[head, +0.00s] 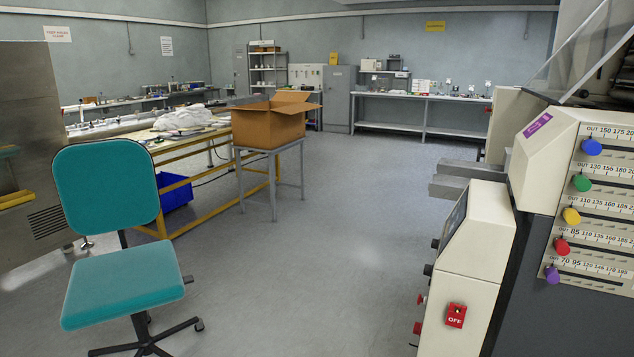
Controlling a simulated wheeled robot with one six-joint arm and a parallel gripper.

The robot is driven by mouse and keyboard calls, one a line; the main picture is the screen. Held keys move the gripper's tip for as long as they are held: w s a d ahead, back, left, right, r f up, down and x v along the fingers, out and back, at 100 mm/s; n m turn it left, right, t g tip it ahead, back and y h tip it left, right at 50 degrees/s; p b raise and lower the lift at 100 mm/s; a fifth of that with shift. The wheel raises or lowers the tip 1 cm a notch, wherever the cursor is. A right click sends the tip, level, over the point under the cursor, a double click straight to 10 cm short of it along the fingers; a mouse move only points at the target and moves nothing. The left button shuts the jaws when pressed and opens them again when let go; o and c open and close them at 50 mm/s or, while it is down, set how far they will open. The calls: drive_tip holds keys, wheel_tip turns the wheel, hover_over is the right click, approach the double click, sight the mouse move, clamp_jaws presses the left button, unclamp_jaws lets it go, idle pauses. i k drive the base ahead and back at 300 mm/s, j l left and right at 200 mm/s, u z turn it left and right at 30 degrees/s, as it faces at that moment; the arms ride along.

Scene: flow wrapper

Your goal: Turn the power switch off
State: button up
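A small red switch (455,316) marked "OFF" is on the lower front of the cream control box (477,240) at the right. It has a small pale part above the lettering; its exact position is too small to tell. Dark knobs and red buttons (419,313) stick out from the left side of the same box. My gripper is not in view.
A cream machine panel (545,165) with coloured knobs and printed scales stands at the far right. A teal chair (125,285) is at the left front. A cardboard box (268,128) sits open on a small table (288,170). The middle floor (330,270) is clear.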

sight(417, 328)
drive_tip(key=k+l, duration=0.15)
drive_tip(key=l, duration=0.15)
drive_tip(key=i+j+z, duration=0.45)
drive_tip(key=i+j, duration=1.1)
drive_tip(key=i, duration=0.1)
